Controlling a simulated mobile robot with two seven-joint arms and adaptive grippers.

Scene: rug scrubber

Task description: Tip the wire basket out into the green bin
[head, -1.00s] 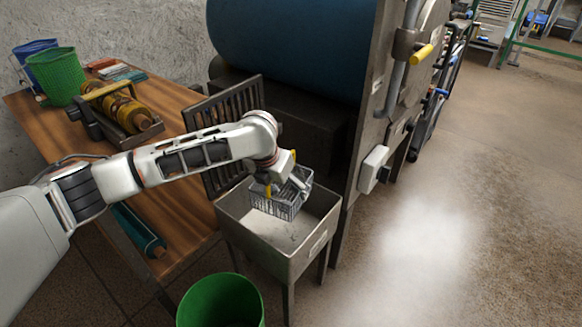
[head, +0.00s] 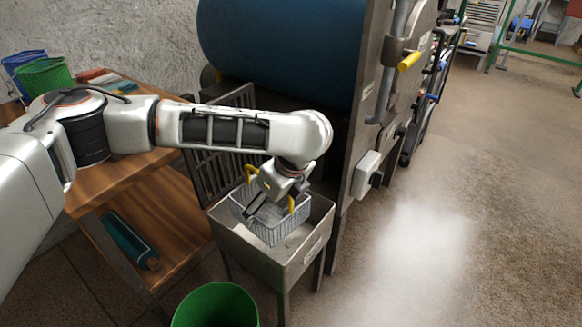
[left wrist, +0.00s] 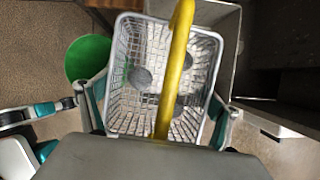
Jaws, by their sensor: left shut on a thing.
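The wire basket (head: 288,228) is pale grey mesh with a yellow arched handle (head: 292,204), and sits in or just over a grey metal trough. In the left wrist view I look down into the basket (left wrist: 130,112), where a few grey rounded lumps lie. The yellow handle (left wrist: 180,40) runs across it to my gripper. My left gripper (head: 262,194) is shut on the handle; its body hides the grip itself. The basket looks about upright. The green bin (head: 215,303) stands on the floor in front of the trough, partly cut off; the left wrist view shows it too (left wrist: 84,60). My right gripper is not in view.
The metal trough (head: 297,262) stands on legs below a machine with a large blue drum (head: 285,50). A wooden table (head: 165,178) is at left, with a teal roll (head: 130,242) on its lower shelf. The floor (head: 440,230) at right is clear.

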